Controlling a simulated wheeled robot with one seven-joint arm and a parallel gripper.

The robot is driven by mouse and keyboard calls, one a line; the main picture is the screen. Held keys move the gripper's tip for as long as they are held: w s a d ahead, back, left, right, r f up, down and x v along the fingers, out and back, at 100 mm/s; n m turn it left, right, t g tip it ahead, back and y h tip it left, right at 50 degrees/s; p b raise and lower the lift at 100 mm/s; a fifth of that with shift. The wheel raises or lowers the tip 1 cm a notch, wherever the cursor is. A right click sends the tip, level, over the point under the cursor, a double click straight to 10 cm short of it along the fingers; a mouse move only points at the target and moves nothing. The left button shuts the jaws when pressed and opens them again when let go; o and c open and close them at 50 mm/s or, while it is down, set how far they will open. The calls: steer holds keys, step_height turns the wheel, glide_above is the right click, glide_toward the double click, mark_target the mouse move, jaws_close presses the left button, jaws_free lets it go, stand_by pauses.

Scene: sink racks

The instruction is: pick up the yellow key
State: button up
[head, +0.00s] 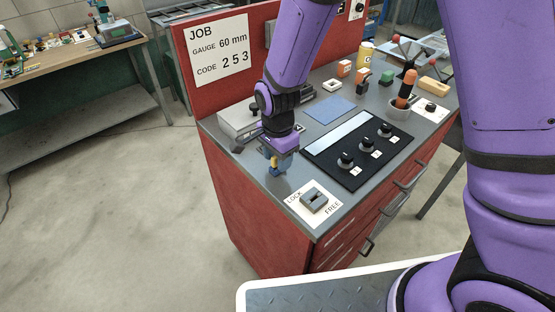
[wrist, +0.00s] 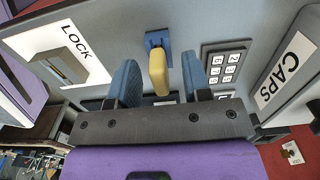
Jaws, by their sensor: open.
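The yellow key (wrist: 157,75) stands out from a small blue holder (wrist: 157,40) on the grey surface in the wrist view. My gripper (wrist: 160,64) is open, with one blue finger on each side of the key. Gaps show between the key and both fingers. In the head view my gripper (head: 275,163) is low over the near left part of the bench top. Only a small yellow part of the key (head: 274,171) shows there, and the holder is mostly hidden.
A LOCK/FREE plate (head: 326,212) with a grey switch (head: 314,200) lies nearer on the bench. A black panel (head: 325,149) with three knobs is to the right. A grey box (head: 236,121) sits behind. In the wrist view, a keypad (wrist: 225,68) is right of the key.

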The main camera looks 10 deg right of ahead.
jaws_close()
steer(key=shift+r, duration=0.15)
